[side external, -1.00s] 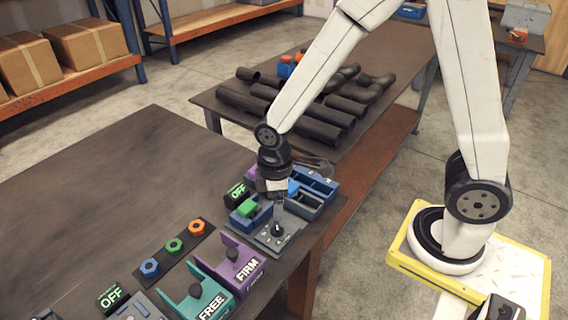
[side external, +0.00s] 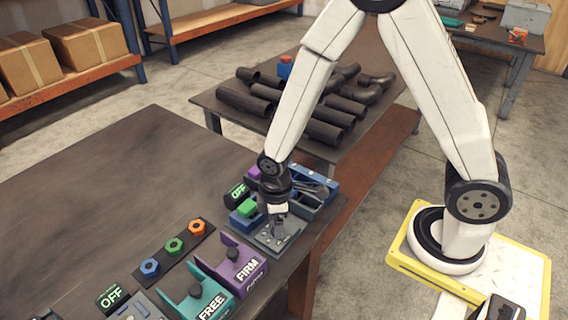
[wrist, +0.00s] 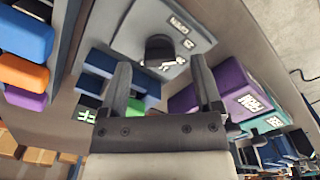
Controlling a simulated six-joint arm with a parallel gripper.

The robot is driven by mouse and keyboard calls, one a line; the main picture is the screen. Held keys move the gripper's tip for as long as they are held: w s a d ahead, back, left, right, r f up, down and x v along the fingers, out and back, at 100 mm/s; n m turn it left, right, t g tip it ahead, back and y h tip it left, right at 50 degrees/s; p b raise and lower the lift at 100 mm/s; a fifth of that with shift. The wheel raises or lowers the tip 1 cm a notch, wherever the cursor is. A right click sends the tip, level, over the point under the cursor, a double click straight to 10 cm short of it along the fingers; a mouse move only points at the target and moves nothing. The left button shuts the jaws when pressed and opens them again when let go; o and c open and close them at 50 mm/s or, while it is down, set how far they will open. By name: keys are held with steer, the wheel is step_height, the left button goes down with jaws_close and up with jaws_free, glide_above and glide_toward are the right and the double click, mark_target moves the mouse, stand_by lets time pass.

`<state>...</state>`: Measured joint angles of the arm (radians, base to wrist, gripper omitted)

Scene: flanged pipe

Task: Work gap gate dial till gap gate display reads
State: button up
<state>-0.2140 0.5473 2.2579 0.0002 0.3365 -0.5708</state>
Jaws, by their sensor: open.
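A dark round dial (wrist: 160,48) with a white pointer mark sits on a grey panel (wrist: 115,30) with printed labels too small to read. My gripper (wrist: 160,65) is open, with one finger on each side of the dial in the wrist view; contact cannot be told. In the side view my gripper (side external: 276,226) is low over the same grey panel (side external: 293,235) and hides most of the dial. Beside it, a small black display (side external: 237,193) shows green OFF. A green block (side external: 246,207) sits in a blue holder (side external: 238,222) near that display.
A purple FIRM bracket (side external: 243,264) and a teal FREE bracket (side external: 205,298) stand to the front left. A second OFF display (side external: 111,297) lies farther left. Coloured hex nuts (side external: 174,245) sit on a strip. The table's left part (side external: 100,190) is clear.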

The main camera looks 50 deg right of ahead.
steer(key=shift+f, duration=0.65)
jaws_close()
steer(key=shift+m, duration=0.5)
steer(key=m, duration=0.3)
steer(key=shift+m, duration=2.5)
